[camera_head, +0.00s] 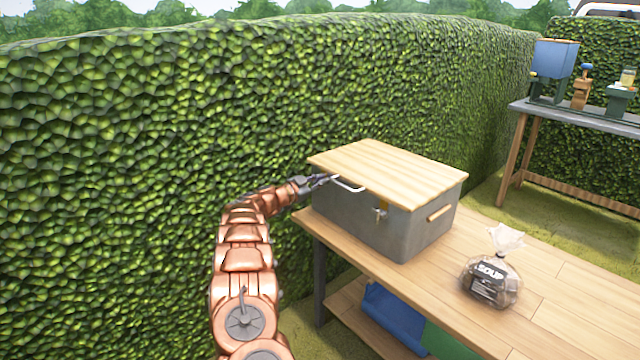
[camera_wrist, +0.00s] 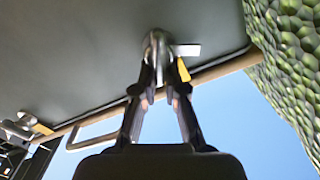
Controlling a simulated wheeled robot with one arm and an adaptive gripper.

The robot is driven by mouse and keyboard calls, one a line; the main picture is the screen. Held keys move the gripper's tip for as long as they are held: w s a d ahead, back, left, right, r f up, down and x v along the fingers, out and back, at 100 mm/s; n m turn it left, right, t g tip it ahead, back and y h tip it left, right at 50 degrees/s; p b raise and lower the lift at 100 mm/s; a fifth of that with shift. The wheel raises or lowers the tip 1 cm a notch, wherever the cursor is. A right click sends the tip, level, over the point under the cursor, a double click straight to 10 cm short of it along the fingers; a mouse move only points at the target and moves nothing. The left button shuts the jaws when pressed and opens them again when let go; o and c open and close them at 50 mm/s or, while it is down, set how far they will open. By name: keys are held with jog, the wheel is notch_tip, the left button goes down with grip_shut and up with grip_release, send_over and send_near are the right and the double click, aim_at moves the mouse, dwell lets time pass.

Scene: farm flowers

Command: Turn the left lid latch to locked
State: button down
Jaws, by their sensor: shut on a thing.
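A grey box (camera_head: 365,225) with a pale wooden lid (camera_head: 390,168) stands on the wooden table. My gripper (camera_head: 325,180) is at the left end of the box's front, just below the lid edge. In the wrist view my gripper (camera_wrist: 159,72) has its fingers closed around the metal left latch (camera_wrist: 155,42). A pale tab (camera_wrist: 187,50) sticks out sideways from this latch, and a yellow mark (camera_wrist: 183,70) is beside it. In the head view the left latch is hidden by my gripper. The right latch (camera_head: 379,214) shows farther along the front.
A light wire handle (camera_head: 348,186) juts from the lid between the latches, close to my gripper. A bag labelled soup (camera_head: 491,281) is on the table right of the box. The hedge (camera_head: 150,150) rises behind. A second table (camera_head: 575,120) stands far right.

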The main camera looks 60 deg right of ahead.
jog(key=m+b, duration=0.3)
jog(key=m, duration=0.1)
jog(key=f+m+b, duration=0.1)
jog(key=m+b, duration=0.2)
jog(key=m, duration=0.1)
jog(key=f+m+b, duration=0.1)
jog(key=m+b, duration=0.2)
jog(key=m, duration=0.1)
jog(key=shift+s+a+f+t+b, duration=0.1)
jog(key=shift+s+a+t+b, duration=0.05)
jog(key=shift+a+t+b, duration=0.15)
jog(key=shift+r+m, duration=0.2)
jog(key=shift+m, duration=0.1)
jog(key=c, duration=1.4)
grip_release()
jog(key=shift+w+f, duration=0.1)
jog(key=shift+w, duration=0.15)
jog(key=shift+o, duration=1.3)
jog(key=shift+s+d, duration=0.15)
jog(key=shift+s, duration=0.2)
jog(key=v, duration=1.2)
jog(key=shift+w+f, duration=0.1)
